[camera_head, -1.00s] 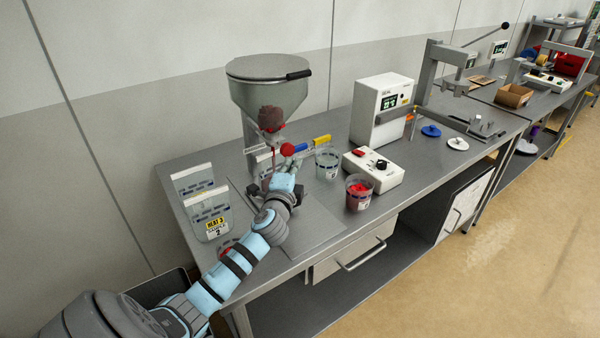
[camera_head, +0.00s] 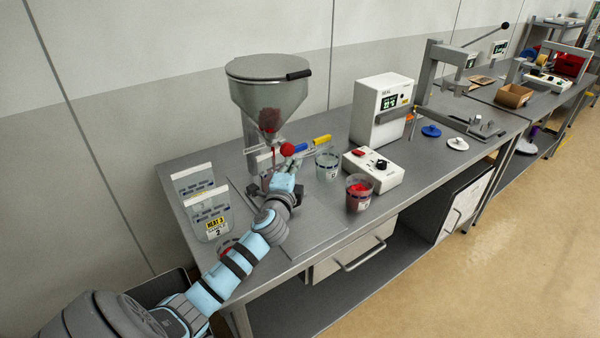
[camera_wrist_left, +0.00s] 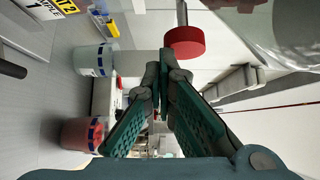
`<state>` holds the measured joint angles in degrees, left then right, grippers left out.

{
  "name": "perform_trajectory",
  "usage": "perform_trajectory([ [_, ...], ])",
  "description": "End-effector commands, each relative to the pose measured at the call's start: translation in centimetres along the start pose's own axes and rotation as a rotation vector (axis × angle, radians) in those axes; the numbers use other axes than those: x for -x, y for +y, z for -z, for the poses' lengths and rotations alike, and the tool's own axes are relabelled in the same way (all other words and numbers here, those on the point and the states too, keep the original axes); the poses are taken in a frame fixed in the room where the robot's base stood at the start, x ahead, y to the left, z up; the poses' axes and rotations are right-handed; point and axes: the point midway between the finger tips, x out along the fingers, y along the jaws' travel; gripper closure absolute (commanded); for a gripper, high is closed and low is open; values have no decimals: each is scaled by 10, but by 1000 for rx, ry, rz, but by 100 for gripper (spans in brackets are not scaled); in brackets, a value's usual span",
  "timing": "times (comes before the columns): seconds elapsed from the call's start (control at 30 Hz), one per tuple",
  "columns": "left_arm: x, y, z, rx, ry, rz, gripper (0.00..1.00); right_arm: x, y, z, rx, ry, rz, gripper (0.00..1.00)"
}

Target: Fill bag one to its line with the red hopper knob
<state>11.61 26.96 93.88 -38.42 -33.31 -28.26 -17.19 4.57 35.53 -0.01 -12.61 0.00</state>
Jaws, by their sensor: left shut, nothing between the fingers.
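The hopper (camera_head: 268,95) stands at the back of the bench, with red material low in its clear cone. Its red knob (camera_head: 287,149) sits below the cone; in the left wrist view the red knob (camera_wrist_left: 185,42) is just beyond my fingertips, and I cannot tell if they touch. My left gripper (camera_head: 290,165) is shut and empty below the knob; its fingers meet in the wrist view (camera_wrist_left: 162,75). A label reading sample 1 (camera_wrist_left: 50,8) shows at the wrist view's corner. Bag one's body and fill line are hidden by my arm in the head view.
Bags (camera_head: 208,213) stand in a rack at left, the front one labelled Heat 3, sample 2. A clear cup (camera_head: 327,164), a cup with red contents (camera_head: 358,193) and a white control box (camera_head: 373,172) stand right of the hopper.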

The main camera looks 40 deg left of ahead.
Motion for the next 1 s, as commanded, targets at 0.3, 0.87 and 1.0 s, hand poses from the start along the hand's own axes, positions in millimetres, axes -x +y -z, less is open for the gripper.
perform_trajectory([
  [0.3, 4, 0, 5, 1, 0, -1, 100, 3, 0, 0, 0, 0, 0, 14],
  [0.87, 108, 1, 32, 0, 2, -1, 100, 8, 1, 0, 0, 0, -1, 14],
  [1.0, 123, 0, 32, -1, 1, 0, 100, 8, 1, 0, 0, 0, -1, 14],
])
